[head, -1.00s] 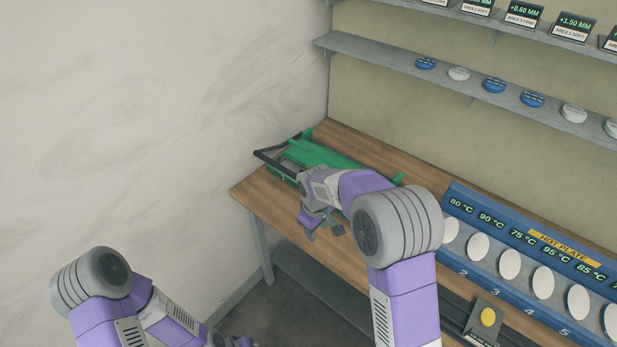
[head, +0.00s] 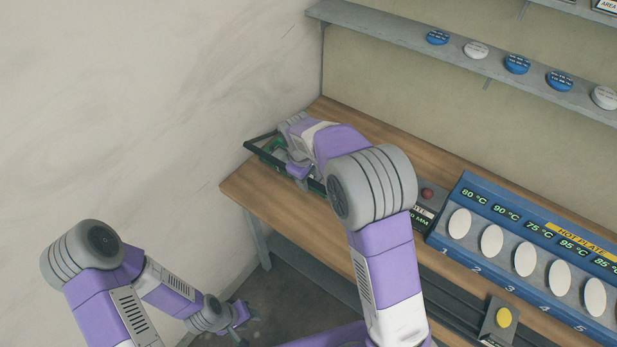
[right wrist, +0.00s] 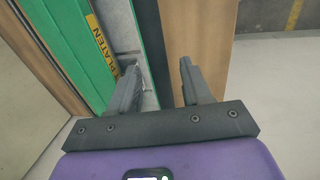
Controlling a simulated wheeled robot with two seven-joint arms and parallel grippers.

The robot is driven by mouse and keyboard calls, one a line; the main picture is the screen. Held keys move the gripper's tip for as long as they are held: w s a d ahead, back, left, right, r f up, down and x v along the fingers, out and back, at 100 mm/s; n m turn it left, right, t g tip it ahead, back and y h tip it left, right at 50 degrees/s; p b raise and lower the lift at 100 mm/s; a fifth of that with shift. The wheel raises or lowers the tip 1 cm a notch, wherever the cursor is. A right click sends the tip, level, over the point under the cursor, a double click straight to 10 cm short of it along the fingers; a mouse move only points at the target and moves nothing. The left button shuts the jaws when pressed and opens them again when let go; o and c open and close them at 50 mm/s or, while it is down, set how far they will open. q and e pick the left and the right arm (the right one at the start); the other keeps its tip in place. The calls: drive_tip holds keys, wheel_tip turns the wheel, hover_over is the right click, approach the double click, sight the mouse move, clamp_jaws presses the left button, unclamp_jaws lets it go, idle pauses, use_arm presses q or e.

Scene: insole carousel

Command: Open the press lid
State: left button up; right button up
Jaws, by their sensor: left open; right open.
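The green press (head: 278,143) lies at the far left end of the wooden bench, with a black bar handle (head: 262,151) at its left end. My right arm covers most of it in the head view, so I cannot tell how the lid stands. My right gripper (head: 300,180) is at the press's front side, open and empty. In the right wrist view the right gripper (right wrist: 158,82) has its left finger close beside the press's green edge (right wrist: 150,40), near a yellow "PLATEN" label (right wrist: 103,38); contact is unclear. My left gripper (head: 240,325) hangs low, away from the bench, open.
A blue hot plate (head: 540,240) with several white discs stands on the bench at right. A dark box with a red button (head: 427,193) is beside it, and a yellow-button box (head: 503,318) in front. A wall closes the left side; a shelf (head: 400,33) runs above.

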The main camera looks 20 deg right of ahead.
drive_tip(key=shift+f, duration=0.3)
drive_tip(key=shift+w, duration=0.1)
clamp_jaws()
drive_tip(key=shift+r, duration=0.1)
